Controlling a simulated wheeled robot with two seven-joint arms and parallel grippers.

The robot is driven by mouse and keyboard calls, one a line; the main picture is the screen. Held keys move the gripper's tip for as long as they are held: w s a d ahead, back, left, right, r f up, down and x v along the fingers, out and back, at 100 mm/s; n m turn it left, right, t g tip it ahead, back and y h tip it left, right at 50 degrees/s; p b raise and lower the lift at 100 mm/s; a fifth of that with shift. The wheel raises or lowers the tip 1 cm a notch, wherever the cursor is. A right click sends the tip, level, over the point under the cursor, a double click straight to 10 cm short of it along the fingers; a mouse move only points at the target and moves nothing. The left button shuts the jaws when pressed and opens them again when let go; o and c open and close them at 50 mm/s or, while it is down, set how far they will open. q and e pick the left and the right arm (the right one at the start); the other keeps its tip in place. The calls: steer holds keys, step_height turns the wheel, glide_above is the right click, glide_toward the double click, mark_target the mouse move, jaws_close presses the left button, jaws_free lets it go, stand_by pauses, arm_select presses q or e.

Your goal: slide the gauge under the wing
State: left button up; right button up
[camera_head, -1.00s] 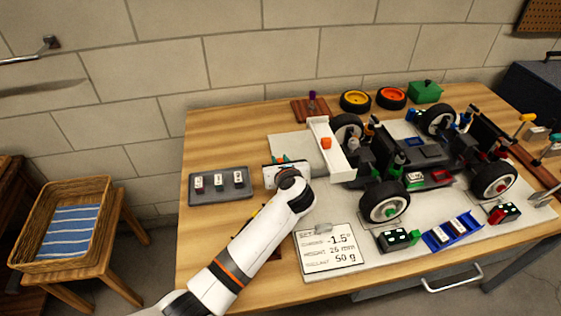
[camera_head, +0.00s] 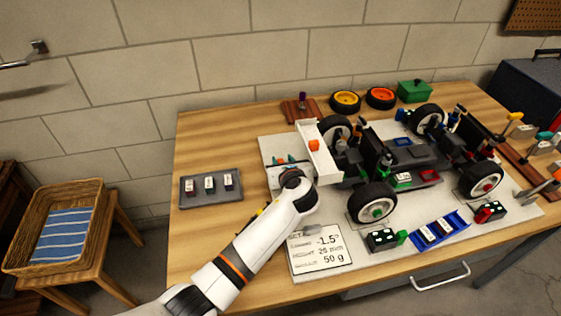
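My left gripper (camera_head: 287,162) is low over the grey mat, just left of the wing. Its white body reaches close to the wing's near end; I cannot tell whether they touch. Small teal parts show at its far side. The fingers are mostly hidden behind my wrist, so their opening cannot be seen. I cannot make out the gauge; it may be hidden by my gripper. My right gripper is out of view.
A grey tray (camera_head: 211,198) with small labelled blocks lies left of my gripper. A setup card (camera_head: 319,262) lies in front, beside my forearm. A blue tray (camera_head: 420,243) and a black block (camera_head: 381,241) sit before the car.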

arm_select(q)
steer(key=shift+s+a, duration=0.1)
steer(key=shift+s+r, duration=0.15)
steer(key=shift+s, duration=0.1)
steer(key=s+d, duration=0.1)
steer(key=s, duration=0.3)
steer(key=s+d, duration=0.2)
steer(key=s, duration=0.3)
steer(key=s+d+p, duration=0.1)
steer(key=s, duration=0.3)
steer(key=shift+s+d+r, duration=0.25)
steer(key=shift+r, duration=0.15)
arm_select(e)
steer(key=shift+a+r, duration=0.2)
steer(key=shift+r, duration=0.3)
